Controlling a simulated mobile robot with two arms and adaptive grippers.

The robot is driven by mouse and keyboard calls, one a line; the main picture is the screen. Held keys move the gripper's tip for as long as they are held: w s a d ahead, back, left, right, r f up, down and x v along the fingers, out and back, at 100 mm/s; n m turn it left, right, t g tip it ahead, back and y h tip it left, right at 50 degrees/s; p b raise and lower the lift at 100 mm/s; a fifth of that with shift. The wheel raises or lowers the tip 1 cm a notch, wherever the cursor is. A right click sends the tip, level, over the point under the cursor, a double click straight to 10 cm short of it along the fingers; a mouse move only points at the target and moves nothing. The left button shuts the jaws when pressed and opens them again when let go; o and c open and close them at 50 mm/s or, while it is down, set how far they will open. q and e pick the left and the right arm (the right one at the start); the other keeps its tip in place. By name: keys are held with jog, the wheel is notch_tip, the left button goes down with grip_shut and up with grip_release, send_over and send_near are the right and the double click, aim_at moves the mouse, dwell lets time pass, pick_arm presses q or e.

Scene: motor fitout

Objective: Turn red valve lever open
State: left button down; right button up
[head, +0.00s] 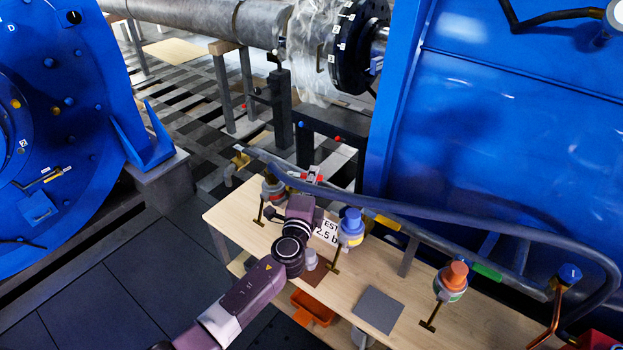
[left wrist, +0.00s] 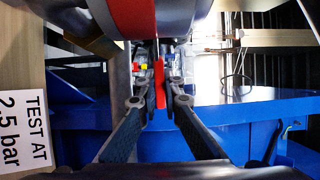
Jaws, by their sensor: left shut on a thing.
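The red valve lever (left wrist: 159,82) shows in the left wrist view as a narrow upright red piece between the two dark fingers. My left gripper (left wrist: 160,76) is shut on it, with a finger on each side. In the head view a small red piece (head: 314,174) shows just beyond my left gripper (head: 303,190), at the back edge of the table near the thick hose. The wrist covers much of the valve there, so the lever's angle is hard to tell. My right gripper is not in view.
The wooden table (head: 465,320) carries a "TEST AT 2.5 bar" sign (head: 327,232), a blue-topped fitting (head: 351,226), an orange-topped fitting (head: 453,277) and a grey mat (head: 378,309). A thick dark hose (head: 430,222) runs along the back. Large blue machine housings stand on both sides.

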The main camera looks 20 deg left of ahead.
pick_arm(q)
jog(key=n+y+b, duration=0.1)
jog(key=y+b, duration=0.1)
jog(key=shift+w+f+n+g+y, duration=0.3)
jog(key=shift+w+n+y, duration=0.1)
jog(key=shift+w+a+r+n+y+b, duration=0.2)
jog(key=shift+n+y+b, duration=0.2)
jog(key=shift+y, duration=0.2)
jog(key=c, duration=2.1)
grip_release()
jog(key=shift+r, duration=0.15)
